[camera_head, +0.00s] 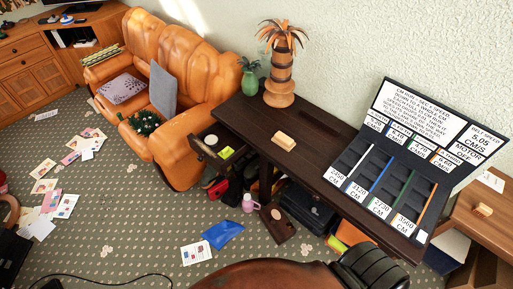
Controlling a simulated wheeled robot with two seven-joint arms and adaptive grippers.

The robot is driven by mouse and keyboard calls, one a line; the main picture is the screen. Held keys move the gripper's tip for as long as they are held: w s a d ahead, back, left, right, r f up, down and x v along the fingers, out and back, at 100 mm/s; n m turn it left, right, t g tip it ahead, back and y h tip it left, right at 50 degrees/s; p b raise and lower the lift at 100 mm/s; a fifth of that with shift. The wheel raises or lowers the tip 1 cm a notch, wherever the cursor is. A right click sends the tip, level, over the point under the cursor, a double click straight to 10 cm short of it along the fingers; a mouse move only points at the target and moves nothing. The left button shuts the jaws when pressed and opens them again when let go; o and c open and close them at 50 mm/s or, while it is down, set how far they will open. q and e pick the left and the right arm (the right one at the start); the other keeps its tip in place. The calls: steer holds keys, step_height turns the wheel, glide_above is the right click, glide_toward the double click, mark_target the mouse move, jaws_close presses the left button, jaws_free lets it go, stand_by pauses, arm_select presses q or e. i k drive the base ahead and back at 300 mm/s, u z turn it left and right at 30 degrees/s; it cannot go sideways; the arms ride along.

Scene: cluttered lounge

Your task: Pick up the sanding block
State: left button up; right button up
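A small tan block (284,141), which looks like the sanding block, lies on the dark desk (255,113), left of the black display board (385,180). A second small tan piece (482,210) lies on the wooden side table at the right edge; I cannot tell exactly what it is. Neither of my grippers shows in the head view. Nothing touches the tan block on the desk.
A palm-shaped ornament (280,70) and a green vase (249,78) stand at the desk's back. An open drawer (217,146) juts out at its left. An orange sofa (205,62) is beyond. Papers (66,206) litter the floor. A brown rounded surface (270,274) is in front.

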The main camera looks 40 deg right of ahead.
mark_target(284, 142)
steer(key=u, duration=0.5)
steer(key=i, duration=1.55)
steer(key=z, duration=1.65)
steer(key=i, duration=0.95)
steer(key=z, duration=1)
